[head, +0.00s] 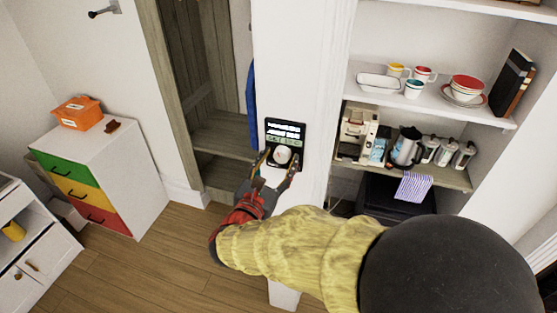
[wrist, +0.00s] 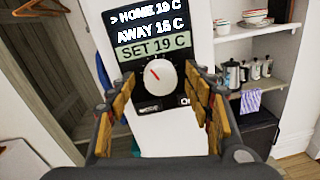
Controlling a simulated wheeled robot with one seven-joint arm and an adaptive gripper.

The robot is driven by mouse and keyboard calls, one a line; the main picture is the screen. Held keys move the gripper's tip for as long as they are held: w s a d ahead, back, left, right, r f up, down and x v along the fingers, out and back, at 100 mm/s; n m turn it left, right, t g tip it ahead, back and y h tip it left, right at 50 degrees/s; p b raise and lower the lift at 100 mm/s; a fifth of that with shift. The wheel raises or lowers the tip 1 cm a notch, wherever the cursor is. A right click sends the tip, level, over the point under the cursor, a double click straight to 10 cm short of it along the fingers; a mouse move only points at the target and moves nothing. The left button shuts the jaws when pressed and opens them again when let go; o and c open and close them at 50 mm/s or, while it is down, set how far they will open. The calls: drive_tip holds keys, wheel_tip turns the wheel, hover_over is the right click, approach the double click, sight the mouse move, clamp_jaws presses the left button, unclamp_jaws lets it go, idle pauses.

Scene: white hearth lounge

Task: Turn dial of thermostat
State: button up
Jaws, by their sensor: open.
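The thermostat (head: 285,131) is a black panel on a white wall pillar, and it also fills the upper middle of the wrist view (wrist: 112,68). Its display lines read HOME 19 C, AWAY 16 C and SET 19 C. The white round dial (wrist: 158,76) sits below the display, with a red pointer mark toward its upper left. The dial also shows in the head view (head: 283,154). My gripper (wrist: 164,88) is open, with one wood-coloured finger on each side of the dial. I cannot tell whether either finger touches it.
An open wardrobe (head: 215,130) stands left of the pillar, with a blue garment at its edge. Shelves (head: 430,105) to the right hold cups, bowls, a kettle and a coffee machine. A coloured drawer chest (head: 80,185) stands at left. The wooden floor (head: 165,245) is clear.

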drive_tip(key=shift+c, duration=0.9)
drive_tip(key=c, duration=0.9)
drive_tip(key=m+b, duration=0.2)
drive_tip(key=b, duration=0.1)
drive_tip(key=shift+f, duration=0.2)
drive_tip(key=shift+c, duration=0.4)
drive_tip(key=shift+m+b, duration=0.7)
drive_tip(key=shift+b, duration=0.5)
drive_tip(key=shift+r+m+b, duration=0.2)
drive_tip(key=shift+m+b, duration=0.5)
drive_tip(key=shift+b, duration=0.15)
drive_tip(key=o, duration=1.2)
drive_tip(key=shift+c, duration=0.2)
